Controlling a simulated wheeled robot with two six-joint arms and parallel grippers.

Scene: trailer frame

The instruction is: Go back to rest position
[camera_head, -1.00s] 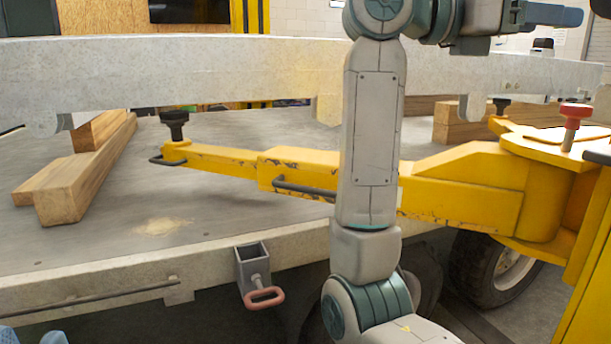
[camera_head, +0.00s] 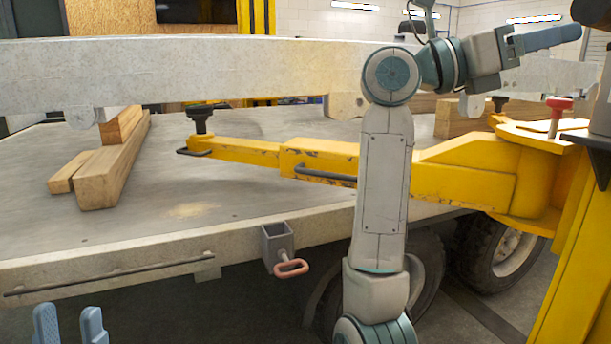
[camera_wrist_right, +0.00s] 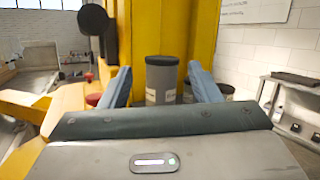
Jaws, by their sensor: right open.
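My left gripper (camera_head: 68,325) shows at the bottom left of the head view as two blue fingertips with a gap between them, open and empty, in front of the trailer's near edge. My right arm rises in front of the trailer, and my right gripper (camera_head: 548,38) points right at the upper right, seen side-on. In the right wrist view its two blue fingers (camera_wrist_right: 162,84) stand wide apart with nothing held. A grey cylinder (camera_wrist_right: 162,78) shows beyond, between the fingers.
A yellow post (camera_head: 570,260) stands close at the right. A red knob (camera_head: 558,104) sits on the yellow bracket. A grey bracket with a pink handle (camera_head: 290,268) hangs at the trailer edge.

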